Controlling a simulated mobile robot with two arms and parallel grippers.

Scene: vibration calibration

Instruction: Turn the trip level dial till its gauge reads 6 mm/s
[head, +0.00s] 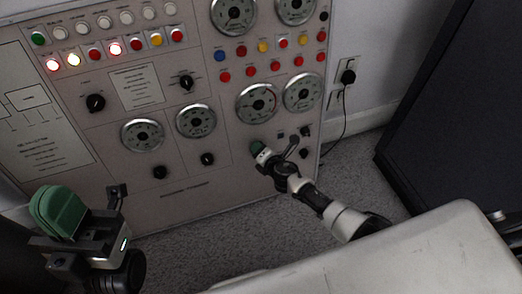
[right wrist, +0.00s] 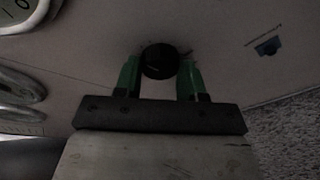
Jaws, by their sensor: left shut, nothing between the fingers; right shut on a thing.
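A black dial knob (right wrist: 159,60) sits on the panel between the green fingers of my right gripper (right wrist: 160,68) in the right wrist view. The fingers are shut on its two sides. In the head view my right gripper (head: 257,149) is at the panel just below a round gauge (head: 257,103) with a red mark at its right, and it hides the knob. The labels and the reading are too small to make out. My left gripper (head: 60,212) is shut and empty, away from the panel at lower left.
The panel (head: 190,190) carries other gauges (head: 142,134) (head: 302,92), black knobs (head: 159,172) (head: 207,158) and rows of coloured buttons and lamps. A wall socket with a plug (head: 348,77) is to the right. A dark cabinet (head: 460,110) stands at far right. Grey carpet lies between.

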